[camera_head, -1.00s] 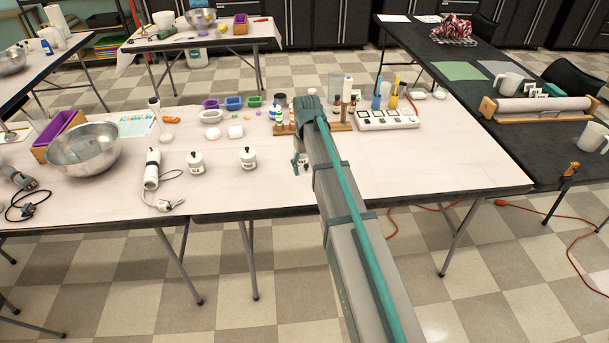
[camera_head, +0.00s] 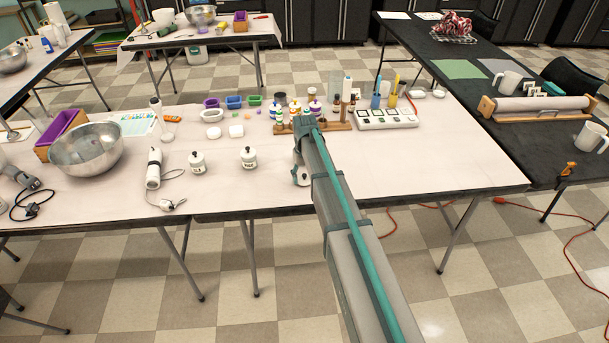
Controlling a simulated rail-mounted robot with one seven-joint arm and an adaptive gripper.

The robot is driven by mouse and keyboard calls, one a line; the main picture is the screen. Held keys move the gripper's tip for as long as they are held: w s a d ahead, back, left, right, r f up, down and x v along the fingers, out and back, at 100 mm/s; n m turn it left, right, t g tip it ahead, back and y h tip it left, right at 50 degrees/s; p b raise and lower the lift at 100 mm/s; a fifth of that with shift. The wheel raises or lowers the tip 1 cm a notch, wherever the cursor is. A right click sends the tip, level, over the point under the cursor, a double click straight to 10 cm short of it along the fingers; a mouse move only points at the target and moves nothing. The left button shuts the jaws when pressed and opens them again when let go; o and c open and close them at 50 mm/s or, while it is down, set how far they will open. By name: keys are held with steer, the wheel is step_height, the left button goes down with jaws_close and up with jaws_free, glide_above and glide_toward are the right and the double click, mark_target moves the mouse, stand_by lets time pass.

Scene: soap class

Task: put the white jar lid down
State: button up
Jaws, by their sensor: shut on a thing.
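My arm reaches over the middle table, and its wrist covers most of my gripper (camera_head: 298,158). Only a small grey part shows at the left edge of the arm, low over the table. It is shut, but its fingertips and the white jar lid in it are hidden. Just below that part, a white and dark shape shows beside the arm; I cannot tell whether it is a jar or part of my gripper.
Left on the table (camera_head: 430,170) are a white corded hand tool (camera_head: 153,168) and a steel bowl (camera_head: 85,150). Behind my gripper stand a wooden rack of small bottles (camera_head: 282,128) and a white button panel (camera_head: 386,118).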

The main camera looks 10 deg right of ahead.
mark_target(304, 175)
steer(key=shift+f, duration=0.1)
steer(key=shift+f, duration=0.1)
steer(key=o, duration=0.8)
steer(key=shift+o, duration=0.2)
step_height(304, 175, up, 12)
steer(key=b, duration=0.2)
steer(key=shift+r, duration=0.25)
